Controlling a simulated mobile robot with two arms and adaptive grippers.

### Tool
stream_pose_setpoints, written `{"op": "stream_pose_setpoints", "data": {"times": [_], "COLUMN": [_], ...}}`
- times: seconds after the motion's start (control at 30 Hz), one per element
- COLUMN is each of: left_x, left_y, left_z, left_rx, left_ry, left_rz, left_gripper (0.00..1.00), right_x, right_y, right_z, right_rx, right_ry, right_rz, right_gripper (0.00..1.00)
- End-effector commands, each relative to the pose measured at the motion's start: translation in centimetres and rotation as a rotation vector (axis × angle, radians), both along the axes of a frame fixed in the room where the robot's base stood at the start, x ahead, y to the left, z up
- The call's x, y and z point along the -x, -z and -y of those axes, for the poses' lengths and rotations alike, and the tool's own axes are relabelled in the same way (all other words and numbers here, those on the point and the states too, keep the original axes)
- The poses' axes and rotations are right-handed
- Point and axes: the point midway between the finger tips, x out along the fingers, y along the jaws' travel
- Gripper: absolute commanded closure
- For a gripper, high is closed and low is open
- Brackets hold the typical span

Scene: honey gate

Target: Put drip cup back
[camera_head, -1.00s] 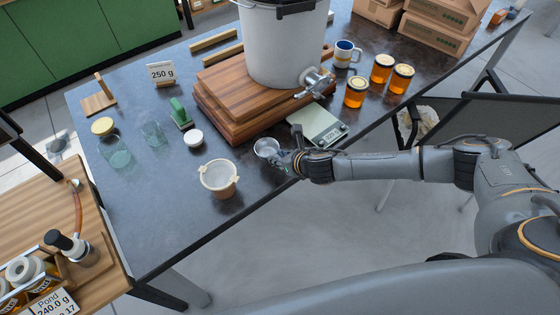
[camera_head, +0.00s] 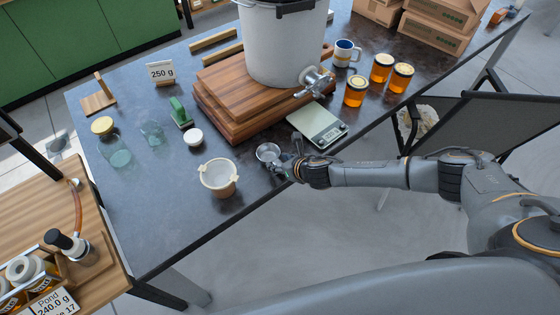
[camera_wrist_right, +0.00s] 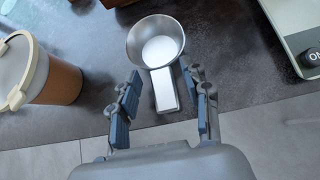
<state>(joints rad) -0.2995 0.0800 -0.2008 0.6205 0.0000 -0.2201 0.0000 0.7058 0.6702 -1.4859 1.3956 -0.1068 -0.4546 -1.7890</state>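The drip cup is a small round metal cup with a flat handle. It sits upright on the dark table near the front edge, and shows in the head view (camera_head: 268,151) and the right wrist view (camera_wrist_right: 155,42). My right gripper (camera_head: 284,167) is just right of the cup, low over the table. In the right wrist view the gripper (camera_wrist_right: 164,76) is open, its fingers on either side of the handle with gaps to both sides. My left gripper is out of view.
A beige-rimmed cup (camera_head: 218,178) stands left of the drip cup. A scale (camera_head: 318,124) lies to the right. Behind, a white bucket (camera_head: 284,45) with a metal tap (camera_head: 314,83) stands on a wooden block (camera_head: 225,97). Honey jars (camera_head: 355,92) stand farther right.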

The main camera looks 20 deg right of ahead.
Motion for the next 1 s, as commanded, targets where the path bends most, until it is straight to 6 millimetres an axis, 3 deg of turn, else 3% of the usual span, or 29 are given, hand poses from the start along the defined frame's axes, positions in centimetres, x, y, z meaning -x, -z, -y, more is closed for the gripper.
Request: {"op": "stream_pose_setpoints", "data": {"times": [0.37,1.0], "left_x": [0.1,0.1], "left_y": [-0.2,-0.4], "left_z": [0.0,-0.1], "left_rx": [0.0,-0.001], "left_ry": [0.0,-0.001], "left_rz": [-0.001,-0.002], "left_gripper": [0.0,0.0], "right_x": [0.4,7.9], "right_y": [-0.6,-7.5], "right_z": [0.3,3.0], "right_rx": [0.001,0.001], "right_ry": [0.0,0.0], "right_rz": [0.0,0.001], "right_gripper": [0.52,0.52]}}
